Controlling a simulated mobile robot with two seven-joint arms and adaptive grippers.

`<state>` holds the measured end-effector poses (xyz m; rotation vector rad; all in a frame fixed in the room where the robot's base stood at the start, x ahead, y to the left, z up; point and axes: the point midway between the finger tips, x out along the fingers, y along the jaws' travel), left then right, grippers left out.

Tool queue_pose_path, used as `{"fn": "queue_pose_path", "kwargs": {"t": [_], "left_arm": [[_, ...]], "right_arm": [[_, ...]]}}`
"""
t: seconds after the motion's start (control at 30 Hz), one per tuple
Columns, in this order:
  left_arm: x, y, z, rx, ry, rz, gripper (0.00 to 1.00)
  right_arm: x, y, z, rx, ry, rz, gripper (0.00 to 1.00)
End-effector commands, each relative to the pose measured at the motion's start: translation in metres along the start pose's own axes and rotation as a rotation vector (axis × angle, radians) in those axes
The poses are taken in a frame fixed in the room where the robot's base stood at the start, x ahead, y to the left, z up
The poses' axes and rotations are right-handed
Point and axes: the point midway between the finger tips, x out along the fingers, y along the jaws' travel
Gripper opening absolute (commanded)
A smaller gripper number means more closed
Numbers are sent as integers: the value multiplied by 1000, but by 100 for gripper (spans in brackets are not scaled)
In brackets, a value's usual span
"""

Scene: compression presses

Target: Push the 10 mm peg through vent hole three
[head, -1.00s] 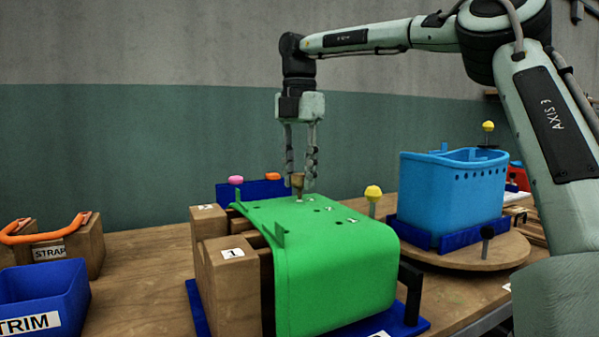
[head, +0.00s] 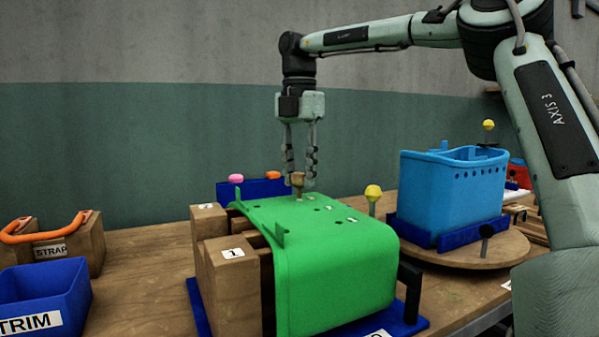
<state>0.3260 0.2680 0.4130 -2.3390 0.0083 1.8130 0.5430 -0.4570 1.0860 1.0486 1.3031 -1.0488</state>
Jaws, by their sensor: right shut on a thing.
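A bright green moulded part (head: 335,275) lies over wooden blocks on a blue base, with several small holes and white labels in its top. My right gripper (head: 299,182) points straight down above the far left part of that top. It is shut on a brown peg handle (head: 298,180). The peg's lower end meets the green top beside a small white label; how deep it sits in a hole cannot be told. The label's number is too small to read. My left gripper is not in view.
A blue tub (head: 453,195) stands on a round wooden turntable (head: 470,253) at the right. Yellow-topped (head: 373,193) and black-topped pins stand nearby. A blue TRIM bin (head: 45,290) and a STRAP block with an orange strap (head: 45,233) are at the left.

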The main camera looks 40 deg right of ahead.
Motion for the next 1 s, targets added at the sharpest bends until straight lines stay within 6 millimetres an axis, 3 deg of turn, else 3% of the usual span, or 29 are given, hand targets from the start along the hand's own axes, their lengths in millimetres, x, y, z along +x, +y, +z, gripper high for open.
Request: {"fn": "queue_pose_path", "kwargs": {"t": [1.0], "left_arm": [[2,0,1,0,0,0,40]], "right_arm": [[6,0,0,0,1,-1,14]]}}
